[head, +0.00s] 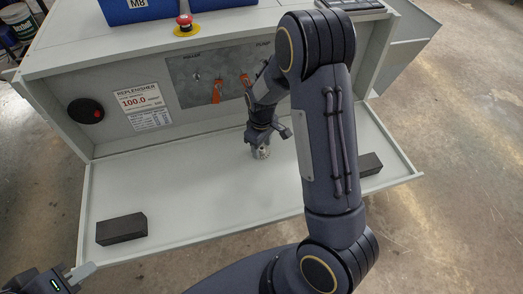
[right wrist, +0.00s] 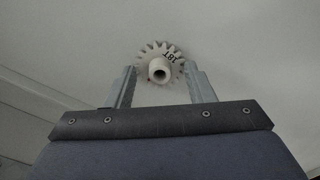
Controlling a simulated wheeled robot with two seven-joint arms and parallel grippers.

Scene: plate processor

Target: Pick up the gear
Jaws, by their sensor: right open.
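The gear (right wrist: 148,52) is a pale toothed wheel with a raised round hub and dark marking. In the right wrist view it lies against a light surface, hub facing the camera. My right gripper (right wrist: 159,68) is open, with one finger on each side of the gear near the tips. I cannot tell whether either finger touches it. In the head view my right gripper (head: 260,152) points down at the fold-down shelf (head: 200,195), and the gear is hard to make out there. My left gripper (head: 82,274) is at the bottom left, away from the shelf; its jaw opening is unclear.
Two dark blocks lie on the shelf, one at the left (head: 121,229) and one at the right (head: 370,164). Behind stands the machine's panel with orange valve handles (head: 217,91) and a red emergency button (head: 184,22) above. The shelf's left half is mostly clear.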

